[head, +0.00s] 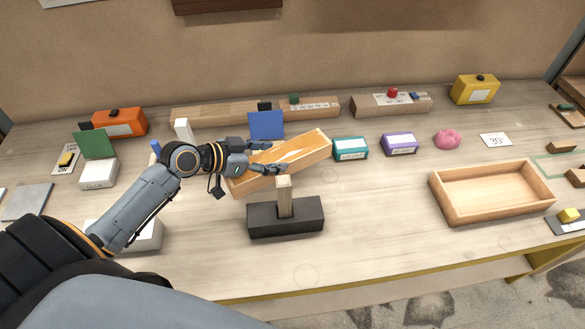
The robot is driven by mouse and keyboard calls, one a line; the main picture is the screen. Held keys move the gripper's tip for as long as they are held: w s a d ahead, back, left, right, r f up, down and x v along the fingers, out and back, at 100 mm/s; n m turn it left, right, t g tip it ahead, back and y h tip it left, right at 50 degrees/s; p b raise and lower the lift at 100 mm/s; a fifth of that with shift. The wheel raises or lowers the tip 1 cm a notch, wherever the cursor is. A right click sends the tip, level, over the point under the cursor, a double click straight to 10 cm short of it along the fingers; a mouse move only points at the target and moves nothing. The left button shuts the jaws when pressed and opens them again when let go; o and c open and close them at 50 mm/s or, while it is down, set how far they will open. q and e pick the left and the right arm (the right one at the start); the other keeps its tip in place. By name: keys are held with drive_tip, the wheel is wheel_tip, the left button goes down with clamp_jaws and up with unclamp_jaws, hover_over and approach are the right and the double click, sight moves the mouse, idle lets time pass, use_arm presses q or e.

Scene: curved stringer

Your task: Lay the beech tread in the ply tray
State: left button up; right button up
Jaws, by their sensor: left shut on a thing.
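The beech tread (302,150) is a glossy orange-brown wooden board, left of the table's middle. It lies at a slant in the picture, its right end farther back. My left gripper (272,158) reaches in from the left and is shut on the tread, its fingers across the tread's left part. I cannot tell whether the tread touches the table. The ply tray (485,219) is a shallow, light wooden box at the right of the table. It is empty and well apart from the tread. My right gripper does not show.
A black block (285,218) with an upright wooden post (284,191) stands just in front of the tread. A teal box (350,148), a purple box (399,144) and a pink lump (447,139) stand behind the gap between tread and tray. The table front between block and tray is clear.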

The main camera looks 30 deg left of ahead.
use_arm(q)
drive_tip(key=shift+f+p, duration=0.3)
drive_tip(key=shift+f, duration=3.15)
drive_tip(key=o, duration=1.3)
drive_tip(key=shift+f, duration=0.25)
drive_tip(key=o, duration=0.4)
drive_tip(key=shift+s, duration=0.1)
drive_tip(key=shift+o, duration=0.2)
